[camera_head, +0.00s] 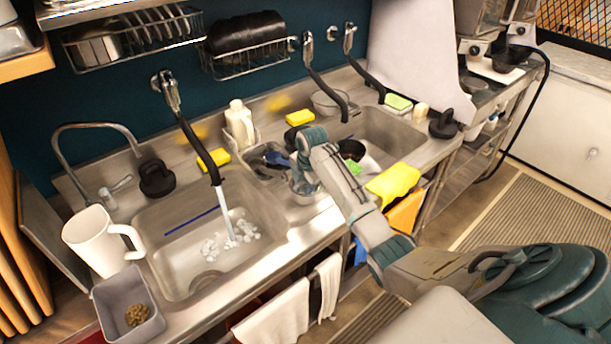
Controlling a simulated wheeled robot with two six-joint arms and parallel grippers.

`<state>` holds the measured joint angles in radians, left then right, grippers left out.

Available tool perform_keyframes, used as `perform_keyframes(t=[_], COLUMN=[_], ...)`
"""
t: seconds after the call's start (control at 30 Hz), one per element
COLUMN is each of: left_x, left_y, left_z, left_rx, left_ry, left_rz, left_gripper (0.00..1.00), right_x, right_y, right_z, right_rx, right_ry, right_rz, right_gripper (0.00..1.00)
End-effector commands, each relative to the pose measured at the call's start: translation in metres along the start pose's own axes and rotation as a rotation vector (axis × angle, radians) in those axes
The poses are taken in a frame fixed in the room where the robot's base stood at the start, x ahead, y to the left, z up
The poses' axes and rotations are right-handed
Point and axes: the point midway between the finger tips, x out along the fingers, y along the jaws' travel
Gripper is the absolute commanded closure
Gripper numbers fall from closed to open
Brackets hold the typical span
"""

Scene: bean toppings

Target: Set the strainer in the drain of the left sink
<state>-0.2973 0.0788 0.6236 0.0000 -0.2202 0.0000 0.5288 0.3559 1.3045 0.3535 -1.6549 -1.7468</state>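The left sink (165,225) is a steel basin with water running into it from a black-hosed tap (205,160). Its drain (207,281) shows as a dark round spot near the front of the basin floor. White lumps (230,238) lie on the floor behind and right of the drain. My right gripper (303,184) points down over the small middle basin, right of the left sink. A small grey metallic thing shows at its tips. I cannot tell whether this is the strainer or whether the fingers are closed on it. My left gripper is out of view.
A white mug (98,240) and a grey bin (125,305) with brown bits stand left of the left sink. A blue stick (192,220) lies in that sink. Yellow sponges (214,159) and a white bottle (240,124) stand behind. Towels (275,318) hang in front.

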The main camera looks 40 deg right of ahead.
Motion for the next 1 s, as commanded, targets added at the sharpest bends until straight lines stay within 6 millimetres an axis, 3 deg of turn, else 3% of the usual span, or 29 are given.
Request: perform_keyframes(t=[0.27,0.5,0.7,1.0], left_x=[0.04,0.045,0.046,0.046], left_y=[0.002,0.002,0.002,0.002], left_z=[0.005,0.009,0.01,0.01], left_rx=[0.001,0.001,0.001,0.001], left_ry=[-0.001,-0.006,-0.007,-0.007], left_rz=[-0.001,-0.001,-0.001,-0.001], left_gripper=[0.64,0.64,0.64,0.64], right_x=[-0.047,-0.094,-0.108,-0.109], right_y=[-0.002,-0.002,-0.002,-0.002], right_z=[-0.003,-0.004,-0.004,-0.004], right_rx=[-0.001,0.001,0.0,0.0], right_ry=[-0.003,-0.001,0.0,0.0], right_rz=[0.008,0.003,0.001,0.0], right_gripper=[0.61,0.61,0.61,0.61])
